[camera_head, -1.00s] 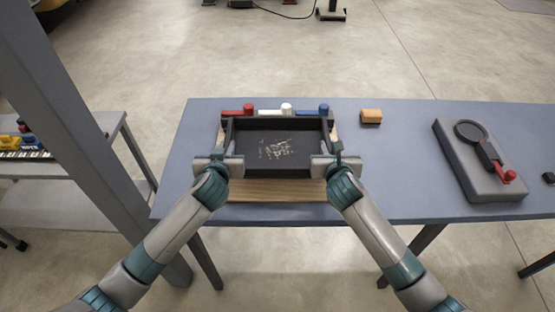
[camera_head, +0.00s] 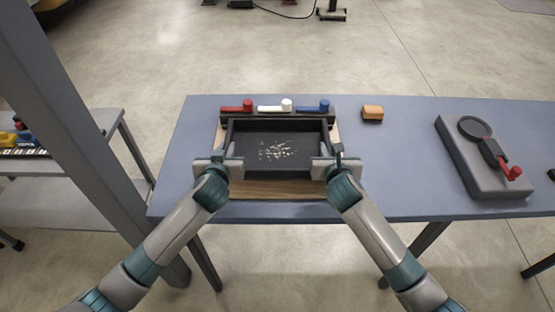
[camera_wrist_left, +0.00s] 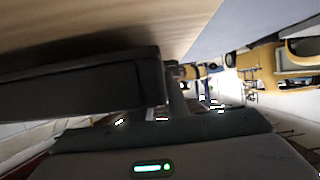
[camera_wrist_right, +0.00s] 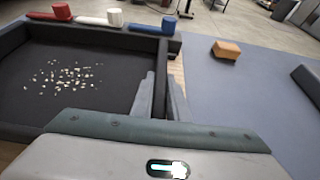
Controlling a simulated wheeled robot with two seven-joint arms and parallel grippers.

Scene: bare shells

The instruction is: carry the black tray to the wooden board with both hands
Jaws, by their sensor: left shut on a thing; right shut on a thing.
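The black tray (camera_head: 300,153) has raised walls and small pale bits scattered on its floor. It is over the wooden board (camera_head: 270,188), whose edges show in front and at both sides. I cannot tell whether the tray touches the board. My left gripper (camera_head: 229,152) is shut on the tray's left wall, and my right gripper (camera_head: 325,152) is shut on its right wall. In the right wrist view the fingers (camera_wrist_right: 160,97) straddle the tray wall. The left wrist view shows the tray's dark side (camera_wrist_left: 80,85) close up, with the board (camera_wrist_left: 110,25) beside it.
Behind the tray is a dark strip with red (camera_head: 237,107), white (camera_head: 275,106) and blue (camera_head: 313,106) levers. An orange block (camera_head: 372,113) and a grey device with a round black plate (camera_head: 478,165) lie to the right. The blue-grey table (camera_head: 400,165) between is clear.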

